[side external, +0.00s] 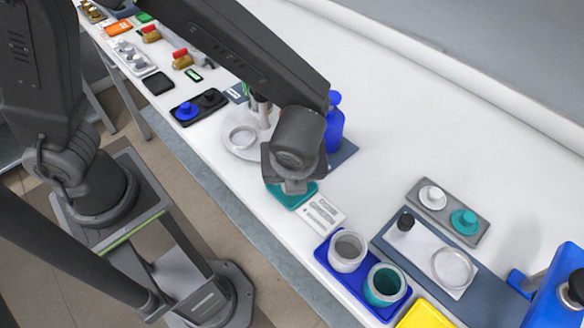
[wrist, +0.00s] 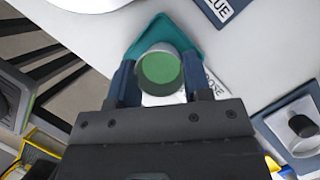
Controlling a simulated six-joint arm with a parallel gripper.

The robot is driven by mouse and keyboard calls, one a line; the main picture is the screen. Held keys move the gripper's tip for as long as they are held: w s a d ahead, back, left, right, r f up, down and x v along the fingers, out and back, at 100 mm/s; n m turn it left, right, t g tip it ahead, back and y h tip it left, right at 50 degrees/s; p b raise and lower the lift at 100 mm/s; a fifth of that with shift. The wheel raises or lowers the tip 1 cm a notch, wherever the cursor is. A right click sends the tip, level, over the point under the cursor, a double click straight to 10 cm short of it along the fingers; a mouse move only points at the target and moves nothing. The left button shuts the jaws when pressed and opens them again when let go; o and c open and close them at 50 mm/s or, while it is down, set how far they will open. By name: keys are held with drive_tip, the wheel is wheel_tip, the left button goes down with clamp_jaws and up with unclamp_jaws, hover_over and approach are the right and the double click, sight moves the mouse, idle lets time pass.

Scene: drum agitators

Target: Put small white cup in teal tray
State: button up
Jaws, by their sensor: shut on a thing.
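In the wrist view, the small white cup (wrist: 160,69) is between the fingers of my gripper (wrist: 158,78). Its rim is pale, and green shows inside the round opening. My gripper is shut on it, one finger on each side. The teal tray (wrist: 197,38) shows behind and around the cup in that view. In the side view, my gripper (side external: 290,187) points down over the teal tray (side external: 298,200), which is partly covered by it. The cup is hidden there by my gripper. I cannot tell whether the cup touches the tray.
A white label card (side external: 324,213) lies beside the tray. A blue tray (side external: 334,271) with two grey jars stands to the right. A blue bottle (side external: 334,125) and a round white plate (side external: 238,150) are behind and left. The white bench (side external: 400,130) is clear at the back.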

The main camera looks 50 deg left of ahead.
drive_tip(key=o, duration=1)
drive_tip(key=shift+o, duration=0.4)
drive_tip(key=shift+o, duration=1.1)
drive_tip(key=shift+r, duration=0.15)
wheel_tip(320, 180, up, 7)
drive_tip(key=shift+r, duration=0.15)
